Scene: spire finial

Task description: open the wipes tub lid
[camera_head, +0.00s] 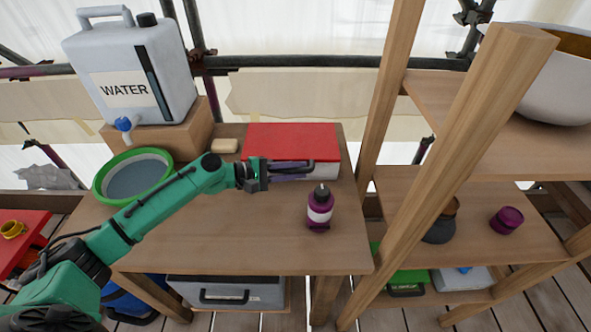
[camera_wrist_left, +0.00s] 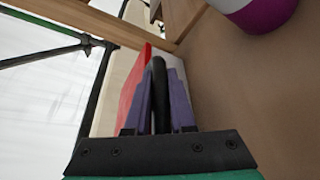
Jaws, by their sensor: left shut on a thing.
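The wipes tub is a low box on the wooden table, with a flat red lid (camera_head: 292,136) and a white body (camera_head: 326,171). The lid lies flat over the body and looks closed. In the left wrist view the red lid (camera_wrist_left: 131,88) shows edge-on beside the fingers. My left gripper (camera_head: 300,167) is at the tub's front edge. Its purple-grey fingers (camera_wrist_left: 161,97) are shut on a dark bar-like handle (camera_wrist_left: 160,72) at the tub's front. The fingers hide part of the tub front. My right gripper is not in view.
A purple bottle (camera_head: 320,209) stands close to the right of my left gripper. A green-rimmed basin (camera_head: 101,186), a soap-like block (camera_head: 225,146) and a water container (camera_head: 178,65) are to the left. A wooden shelf post (camera_head: 440,175) rises on the right. The table's front is clear.

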